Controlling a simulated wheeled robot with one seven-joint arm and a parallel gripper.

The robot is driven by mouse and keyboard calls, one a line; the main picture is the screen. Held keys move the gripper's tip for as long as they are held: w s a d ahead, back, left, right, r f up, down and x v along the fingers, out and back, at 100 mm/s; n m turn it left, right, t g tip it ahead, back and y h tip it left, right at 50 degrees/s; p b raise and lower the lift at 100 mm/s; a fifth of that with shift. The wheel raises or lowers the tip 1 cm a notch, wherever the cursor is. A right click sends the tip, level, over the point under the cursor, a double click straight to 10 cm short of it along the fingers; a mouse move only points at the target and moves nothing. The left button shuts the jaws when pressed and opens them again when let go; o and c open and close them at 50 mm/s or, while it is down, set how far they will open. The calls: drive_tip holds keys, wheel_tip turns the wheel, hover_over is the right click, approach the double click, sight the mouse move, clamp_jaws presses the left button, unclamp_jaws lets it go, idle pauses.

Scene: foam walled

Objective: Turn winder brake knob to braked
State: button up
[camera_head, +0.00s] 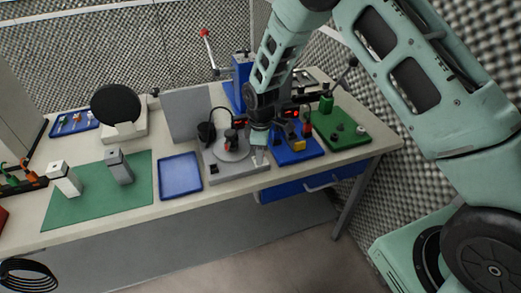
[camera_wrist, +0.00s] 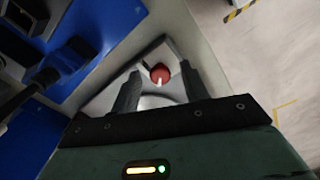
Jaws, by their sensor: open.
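The winder (camera_head: 222,172) is a grey base with a round plate and a spool-like part on top, near the table's front edge. In the wrist view a round red knob (camera_wrist: 160,75) with a white pointer mark sits on a pale grey surface. I take it to be the brake knob; in the head view my gripper hides it. My gripper (camera_head: 258,156) points down over the right side of the winder. In the wrist view its two dark fingers stand open on either side of the knob, apart from it as far as I can tell. Which setting the pointer marks is not readable.
A blue tray (camera_head: 180,176) lies to the left. A green mat (camera_head: 90,203) holds two upright blocks. Open floor lies beyond the table's front edge.

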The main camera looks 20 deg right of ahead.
clamp_jaws()
drive_tip(key=shift+m, duration=0.3)
drive_tip(key=m+b, duration=0.1)
drive_tip(key=m, duration=0.2)
drive_tip(key=shift+f+b, duration=0.1)
drive_tip(key=shift+b, duration=0.3)
drive_tip(key=m+b, duration=0.1)
drive_tip(key=m, duration=0.8)
drive_tip(key=shift+a+m+b, duration=0.1)
drive_tip(key=shift+m+b, duration=0.2)
drive_tip(key=shift+m, duration=2.3)
